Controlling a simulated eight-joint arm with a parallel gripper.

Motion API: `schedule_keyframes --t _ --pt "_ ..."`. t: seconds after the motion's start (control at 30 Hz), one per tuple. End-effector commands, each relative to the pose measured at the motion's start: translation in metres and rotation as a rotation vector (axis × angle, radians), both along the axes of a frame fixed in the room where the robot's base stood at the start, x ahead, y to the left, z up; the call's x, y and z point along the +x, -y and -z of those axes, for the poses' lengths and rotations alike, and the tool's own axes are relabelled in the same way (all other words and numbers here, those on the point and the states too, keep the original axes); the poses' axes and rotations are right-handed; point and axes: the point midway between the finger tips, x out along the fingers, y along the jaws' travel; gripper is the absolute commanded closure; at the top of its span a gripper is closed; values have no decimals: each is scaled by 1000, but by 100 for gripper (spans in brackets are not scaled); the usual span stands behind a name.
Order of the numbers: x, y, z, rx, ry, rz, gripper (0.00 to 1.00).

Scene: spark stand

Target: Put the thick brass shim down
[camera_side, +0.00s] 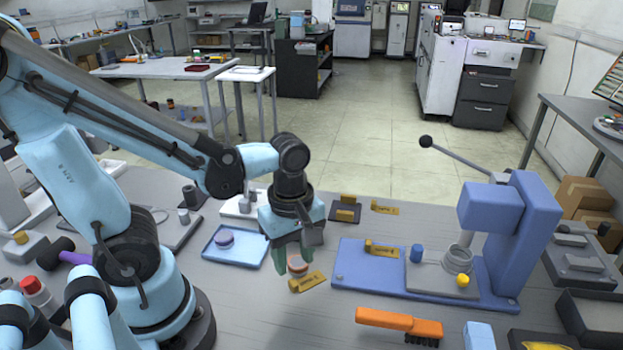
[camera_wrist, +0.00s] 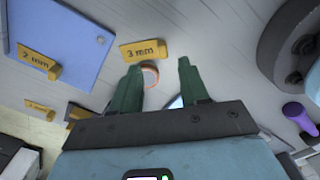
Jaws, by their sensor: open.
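My gripper (camera_side: 294,266) points down over the bench, open, its green fingers apart; its fingertips also show in the wrist view (camera_wrist: 159,66). A round copper-orange piece (camera_side: 297,266), which looks like the brass shim, lies low between the fingers beside the yellow 3 mm label (camera_side: 308,282). In the wrist view its orange rim (camera_wrist: 151,72) shows between the fingers, nearer the left one, just below the label (camera_wrist: 143,50). The fingers partly hide it, and I cannot tell whether one touches it.
Right is a blue press (camera_side: 490,220) on a blue base (camera_side: 350,270) with a 2 mm label (camera_wrist: 38,62). An orange-handled brush (camera_side: 400,324) lies in front.

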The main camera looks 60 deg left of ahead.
Motion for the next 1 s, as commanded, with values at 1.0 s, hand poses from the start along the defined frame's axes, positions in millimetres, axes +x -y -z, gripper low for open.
schedule_keyframes --t 1.0 --pt "-4 4 52 0 0 0 55"
